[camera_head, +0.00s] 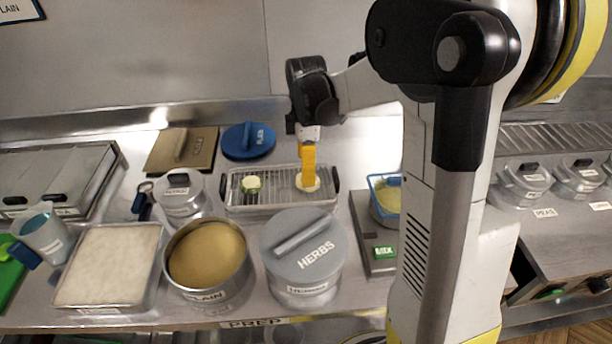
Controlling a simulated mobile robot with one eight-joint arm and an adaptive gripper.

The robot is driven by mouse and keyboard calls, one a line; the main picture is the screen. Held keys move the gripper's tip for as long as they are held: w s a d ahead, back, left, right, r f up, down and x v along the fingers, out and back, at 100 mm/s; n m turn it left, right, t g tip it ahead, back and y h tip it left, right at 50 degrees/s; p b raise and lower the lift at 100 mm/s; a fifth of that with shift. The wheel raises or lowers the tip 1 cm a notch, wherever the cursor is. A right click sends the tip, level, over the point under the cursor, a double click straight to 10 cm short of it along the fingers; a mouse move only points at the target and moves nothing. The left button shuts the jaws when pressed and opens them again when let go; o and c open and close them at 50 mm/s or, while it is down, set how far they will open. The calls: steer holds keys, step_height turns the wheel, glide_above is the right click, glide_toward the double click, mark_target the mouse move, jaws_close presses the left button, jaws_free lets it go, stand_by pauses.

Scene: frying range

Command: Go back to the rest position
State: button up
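My gripper (308,168) hangs down over the wire rack tray (280,206) in the middle of the counter. Its orange-yellow end points straight down and shows as one narrow upright shape, so I cannot tell whether it is open or shut. A pale round piece (300,187) lies on the rack directly below the tip; I cannot tell whether the tip touches it. My arm comes in from the right and hides part of the counter.
The grey HERBS lidded pot (302,252), a round PLAIN tin (207,256) and a white-filled tray (109,262) stand in front. A blue lid (248,141) and a brown board (182,149) lie behind. A blue-rimmed basket (385,199) stands right of the rack.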

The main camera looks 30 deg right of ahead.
step_height(320, 180, up, 8)
steer(key=s+a+m+t, duration=0.3)
steer(key=s+a+m, duration=0.2)
steer(key=s+m, duration=0.2)
steer(key=s+a+r+m+t, duration=0.1)
steer(key=s+a+m+t, duration=0.3)
steer(key=s, duration=0.6)
steer(key=a+m, duration=0.1)
steer(key=m, duration=0.1)
steer(key=shift+a+m, duration=0.2)
steer(key=shift+m, duration=0.2)
